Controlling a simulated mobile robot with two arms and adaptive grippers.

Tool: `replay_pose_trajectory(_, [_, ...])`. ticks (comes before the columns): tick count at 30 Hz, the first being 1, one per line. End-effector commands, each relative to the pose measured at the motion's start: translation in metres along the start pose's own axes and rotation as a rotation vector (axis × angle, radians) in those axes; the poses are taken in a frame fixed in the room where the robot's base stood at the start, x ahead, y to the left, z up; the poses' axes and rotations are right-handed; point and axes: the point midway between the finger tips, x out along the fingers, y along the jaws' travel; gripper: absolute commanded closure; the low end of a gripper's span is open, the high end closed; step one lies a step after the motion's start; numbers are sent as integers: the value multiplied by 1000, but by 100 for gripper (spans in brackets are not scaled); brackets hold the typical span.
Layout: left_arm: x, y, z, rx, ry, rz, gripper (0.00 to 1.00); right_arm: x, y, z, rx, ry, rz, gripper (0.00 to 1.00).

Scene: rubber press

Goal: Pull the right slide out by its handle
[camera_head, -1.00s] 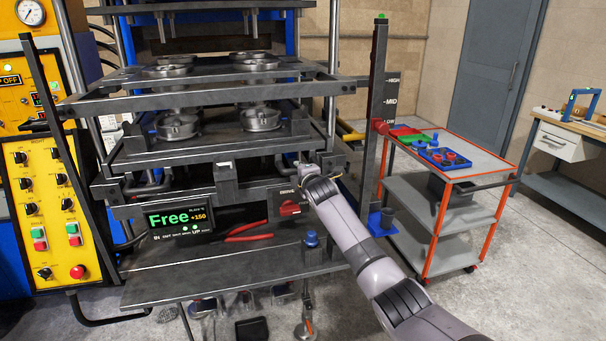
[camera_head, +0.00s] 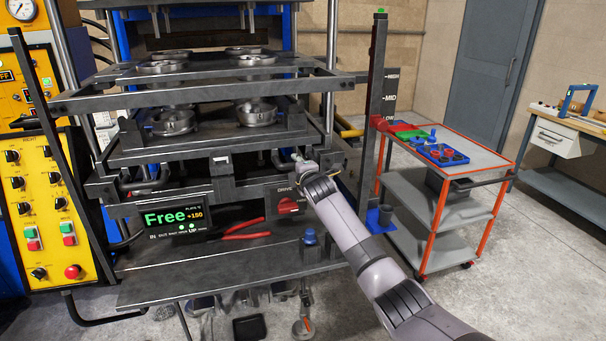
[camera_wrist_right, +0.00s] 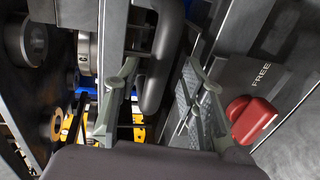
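The press's lower slide holds round metal moulds (camera_head: 255,112) and sits under the upper frame. A dark curved handle (camera_wrist_right: 160,65) shows in the right wrist view, between the two fingers of my right gripper (camera_wrist_right: 159,80). The fingers stand apart on either side of it, and I cannot tell whether either touches it. In the head view my right gripper (camera_head: 303,160) is at the right front of the press, and its own wrist partly hides its fingers and the handle. A second handle (camera_head: 147,182) is at the left front. My left gripper is not in view.
A display (camera_head: 172,217) reading "Free" and a red knob (camera_head: 289,206) are below the slide. Red-handled pliers (camera_head: 243,228) and a blue knob (camera_head: 310,237) are on the lower shelf (camera_head: 210,280). A cart (camera_head: 470,171) stands to the right, with clear floor beyond it.

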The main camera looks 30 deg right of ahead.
Motion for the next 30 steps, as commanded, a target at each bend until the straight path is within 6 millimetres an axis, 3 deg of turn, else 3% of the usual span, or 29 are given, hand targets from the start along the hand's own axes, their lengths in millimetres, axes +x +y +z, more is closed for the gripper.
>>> replay_pose_trajectory(18, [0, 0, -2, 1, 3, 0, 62, -94, 0, 0, -3, 0, 2, 62])
replay_pose_trajectory(24, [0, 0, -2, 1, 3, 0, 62, -110, 1, 0, -2, 0, 2, 62])
replay_pose_trajectory(30, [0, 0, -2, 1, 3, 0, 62, -113, 1, 0, -1, 0, 2, 62])
